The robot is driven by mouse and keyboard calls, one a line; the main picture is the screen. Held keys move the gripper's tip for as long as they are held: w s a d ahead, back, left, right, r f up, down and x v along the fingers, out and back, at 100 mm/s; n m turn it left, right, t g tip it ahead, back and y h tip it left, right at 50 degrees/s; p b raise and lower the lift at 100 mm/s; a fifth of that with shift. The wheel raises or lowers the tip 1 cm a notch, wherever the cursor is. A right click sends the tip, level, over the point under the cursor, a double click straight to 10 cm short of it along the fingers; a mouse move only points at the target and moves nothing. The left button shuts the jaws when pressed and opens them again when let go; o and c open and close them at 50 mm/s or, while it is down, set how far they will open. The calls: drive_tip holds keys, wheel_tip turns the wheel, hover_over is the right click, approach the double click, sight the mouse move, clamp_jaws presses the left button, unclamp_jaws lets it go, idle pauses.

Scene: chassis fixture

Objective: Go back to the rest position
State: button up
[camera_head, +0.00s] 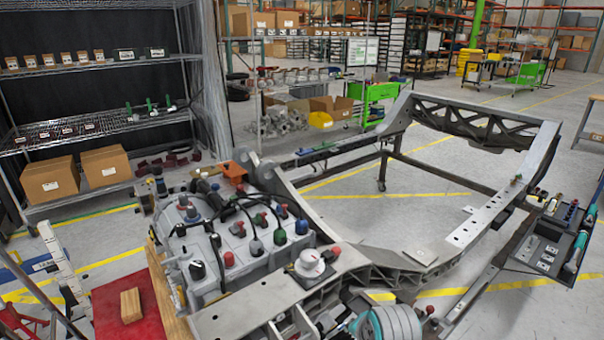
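I cannot make out my gripper in the head view, so its pose and opening are not shown. The chassis frame (487,213) is a large grey metal frame with long side rails and a black cross truss at its far end. A grey mechanical assembly (240,262) with black cables and several coloured caps sits at its near left end. A white round part with a red knob (310,263) stands on the near crossmember. A grey ribbed round part (390,324) is cut off by the bottom edge.
A wire shelf (105,127) with cardboard boxes (50,180) stands at the left. A wooden block (131,305) lies on a red surface (103,311) at lower left. A dark tool tray (547,258) is at the right. A green cart (372,91) stands behind. Open floor shows inside the frame.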

drive_tip(key=s+d+f+n+t, duration=0.25)
drive_tip(key=s+f, duration=0.35)
drive_tip(key=s, duration=0.5)
drive_tip(key=s+d+f+n+t, duration=0.1)
drive_tip(key=s+f+n+t, duration=0.15)
drive_tip(key=s+f, duration=0.65)
drive_tip(key=s+r+n+t, duration=0.1)
drive_tip(key=s+r, duration=0.4)
drive_tip(key=s, duration=0.3)
drive_tip(key=s+r+n+t, duration=0.1)
drive_tip(key=s+r+n, duration=0.1)
drive_tip(key=s+r, duration=0.3)
drive_tip(key=s+d+r+n+t, duration=0.1)
drive_tip(key=s+r, duration=0.4)
drive_tip(key=s, duration=0.5)
drive_tip(key=shift+s+n+t+h, duration=0.3)
drive_tip(key=shift+s+n+h, duration=0.1)
drive_tip(key=shift+n, duration=0.1)
